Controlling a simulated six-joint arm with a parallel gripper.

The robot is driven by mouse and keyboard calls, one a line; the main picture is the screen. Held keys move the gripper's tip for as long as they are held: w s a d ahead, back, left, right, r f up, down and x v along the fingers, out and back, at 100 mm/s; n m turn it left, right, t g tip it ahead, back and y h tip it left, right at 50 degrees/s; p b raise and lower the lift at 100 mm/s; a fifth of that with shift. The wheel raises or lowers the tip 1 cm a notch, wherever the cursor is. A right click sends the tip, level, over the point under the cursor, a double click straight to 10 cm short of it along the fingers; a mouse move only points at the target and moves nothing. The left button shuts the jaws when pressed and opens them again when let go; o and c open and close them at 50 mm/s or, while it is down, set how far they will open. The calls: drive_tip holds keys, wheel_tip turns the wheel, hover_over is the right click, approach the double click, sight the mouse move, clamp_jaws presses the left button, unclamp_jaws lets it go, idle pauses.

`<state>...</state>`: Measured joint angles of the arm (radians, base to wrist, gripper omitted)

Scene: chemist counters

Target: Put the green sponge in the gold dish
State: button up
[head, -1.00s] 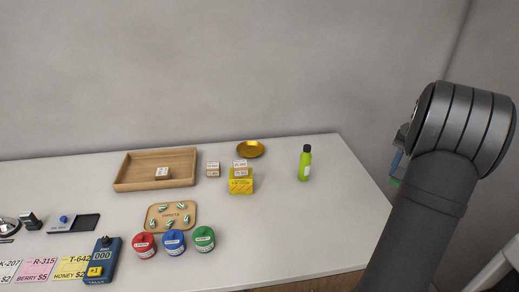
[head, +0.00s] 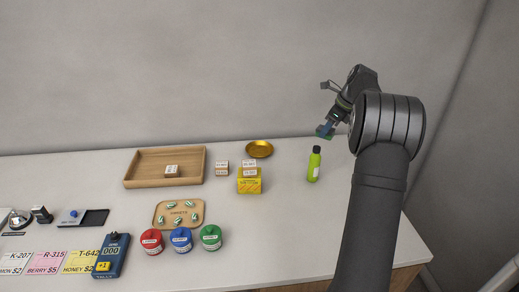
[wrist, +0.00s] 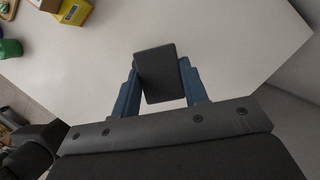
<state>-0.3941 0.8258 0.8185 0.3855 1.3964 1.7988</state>
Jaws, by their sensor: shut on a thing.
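The gold dish (head: 259,152) sits near the back of the counter, to the left of my gripper. It looks empty and is apart from the sponge.
A green bottle (head: 314,166) with a black cap stands between dish and arm. A yellow box (head: 249,184) with white cartons stands in front of the dish. A wooden tray (head: 129,180), a tablet board, and red, blue and green jars (head: 210,238) lie further left.

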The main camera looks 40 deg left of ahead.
drive_tip(key=s+a+m+t, duration=0.2)
drive_tip(key=a+m, duration=0.4)
drive_tip(key=a, duration=0.8)
approach(258, 153)
drive_tip(key=shift+x, duration=1.6)
drive_tip(key=shift+a, duration=0.2)
drive_tip(key=shift+f, duration=0.3)
drive_tip(key=o, duration=0.9)
drive_tip(key=shift+o, duration=0.2)
